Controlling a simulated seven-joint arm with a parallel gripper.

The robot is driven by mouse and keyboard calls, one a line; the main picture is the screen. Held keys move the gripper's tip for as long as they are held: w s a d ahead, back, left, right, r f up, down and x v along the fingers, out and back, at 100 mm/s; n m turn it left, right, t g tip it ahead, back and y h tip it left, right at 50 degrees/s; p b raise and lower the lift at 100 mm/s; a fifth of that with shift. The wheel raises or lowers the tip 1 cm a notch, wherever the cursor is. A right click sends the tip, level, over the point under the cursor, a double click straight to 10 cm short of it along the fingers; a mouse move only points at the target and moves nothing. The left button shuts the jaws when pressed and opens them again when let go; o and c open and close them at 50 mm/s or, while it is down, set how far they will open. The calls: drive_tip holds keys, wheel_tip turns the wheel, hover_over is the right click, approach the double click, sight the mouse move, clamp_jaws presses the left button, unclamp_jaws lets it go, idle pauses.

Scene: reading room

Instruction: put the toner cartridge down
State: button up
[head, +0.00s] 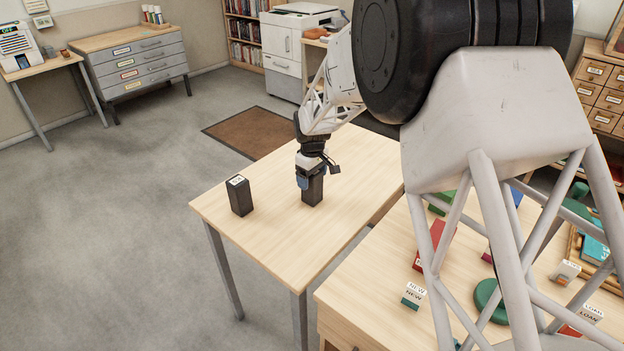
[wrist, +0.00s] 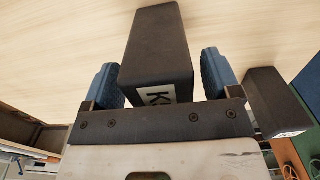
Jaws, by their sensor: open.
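A black toner cartridge (head: 313,190) stands upright on the pale wooden table (head: 262,238), directly below my gripper (head: 309,174). In the wrist view this black cartridge (wrist: 157,50) lies between the two blue fingers of my gripper (wrist: 160,80), with a gap showing on each side. The jaws are open. Its white label with a K is partly hidden by the gripper body. A second black cartridge (head: 240,196) with a white top label stands upright to the left on the same table; it also shows at the right of the wrist view (wrist: 275,103).
A second table (head: 360,299) at the front right holds books, small labelled blocks and a green round object (head: 489,300). My arm hides part of it. The pale table is bare around the two cartridges. A brown mat (head: 250,132) lies on the floor behind.

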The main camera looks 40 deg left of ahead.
wheel_tip(320, 180, up, 11)
drive_tip(key=shift+r, duration=0.1)
idle(0.4)
drive_tip(key=shift+d, duration=0.1)
idle(0.7)
